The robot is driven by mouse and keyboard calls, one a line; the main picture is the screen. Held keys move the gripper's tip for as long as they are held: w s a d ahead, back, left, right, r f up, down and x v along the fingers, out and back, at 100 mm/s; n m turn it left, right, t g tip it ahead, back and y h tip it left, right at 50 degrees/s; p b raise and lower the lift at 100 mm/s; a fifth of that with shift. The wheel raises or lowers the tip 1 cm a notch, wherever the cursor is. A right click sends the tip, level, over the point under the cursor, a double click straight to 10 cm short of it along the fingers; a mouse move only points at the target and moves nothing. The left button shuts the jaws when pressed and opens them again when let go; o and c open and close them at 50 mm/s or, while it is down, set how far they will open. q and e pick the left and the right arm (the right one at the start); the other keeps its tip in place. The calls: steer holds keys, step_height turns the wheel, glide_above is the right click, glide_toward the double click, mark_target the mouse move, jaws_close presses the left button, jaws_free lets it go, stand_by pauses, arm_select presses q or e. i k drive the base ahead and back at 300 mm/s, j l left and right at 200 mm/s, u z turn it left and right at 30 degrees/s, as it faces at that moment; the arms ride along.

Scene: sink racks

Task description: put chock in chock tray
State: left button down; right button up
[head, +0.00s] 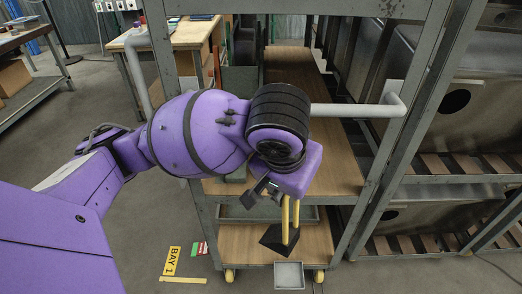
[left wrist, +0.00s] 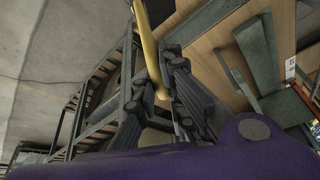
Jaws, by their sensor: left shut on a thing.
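The chock (head: 275,240) is a dark wedge with a long yellow handle in the head view. It hangs below my left gripper (head: 270,190), in front of the cart's lower shelf. My left gripper is shut on the yellow handle. In the left wrist view, the handle (left wrist: 149,50) passes between the dark fingers (left wrist: 162,94); the wedge is not clear there. A small grey square tray (head: 289,275), likely the chock tray, is on the floor by the cart's front, just below the chock in the picture. It looks empty. My right gripper is not in view.
The grey cart has wooden shelves (head: 230,245), a handle bar (head: 365,110) and yellow casters (head: 319,276). Metal racks (head: 450,190) stand at right.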

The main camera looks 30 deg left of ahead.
mark_target(288, 274)
steer(key=i+l+u, duration=0.15)
steer(key=u, duration=0.2)
steer(key=i+l+u, duration=0.1)
steer(key=l+u, duration=0.25)
steer(key=i+l+u, duration=0.1)
steer(key=u, duration=0.25)
steer(key=l, duration=0.1)
